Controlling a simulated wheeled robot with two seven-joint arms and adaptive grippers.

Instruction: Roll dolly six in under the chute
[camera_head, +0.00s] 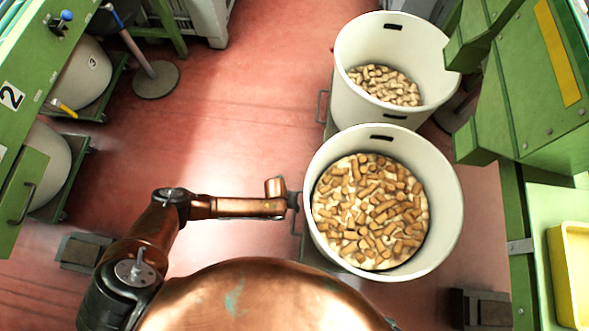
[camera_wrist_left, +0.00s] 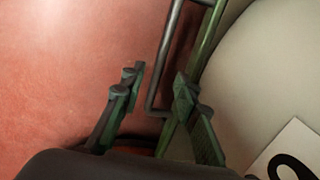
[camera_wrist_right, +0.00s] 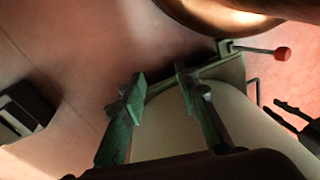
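A white bin (camera_head: 450,215) full of corks (camera_head: 370,210) stands nearest me in the head view. Its green dolly shows in the right wrist view (camera_wrist_right: 236,68), with a red-tipped lever (camera_wrist_right: 282,53). The bin's number plate (camera_wrist_left: 290,150) is cut off in the left wrist view; I cannot read it. My left gripper (camera_head: 294,200) is at this dolly's left side. In the left wrist view its fingers (camera_wrist_left: 158,90) are apart, with the bent handle bar (camera_wrist_left: 165,62) between them. My right gripper (camera_wrist_right: 158,88) is open, near the bin's wall, and hidden in the head view.
Another white bin (camera_head: 348,50), partly filled, stands directly behind, beside the green chute structure (camera_head: 520,80). A yellow tray (camera_head: 570,250) is at right. Numbered bins (camera_head: 85,75) sit under the green bench (camera_head: 28,75) at left. A round-footed stand (camera_head: 155,80) is back left. The middle floor is clear.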

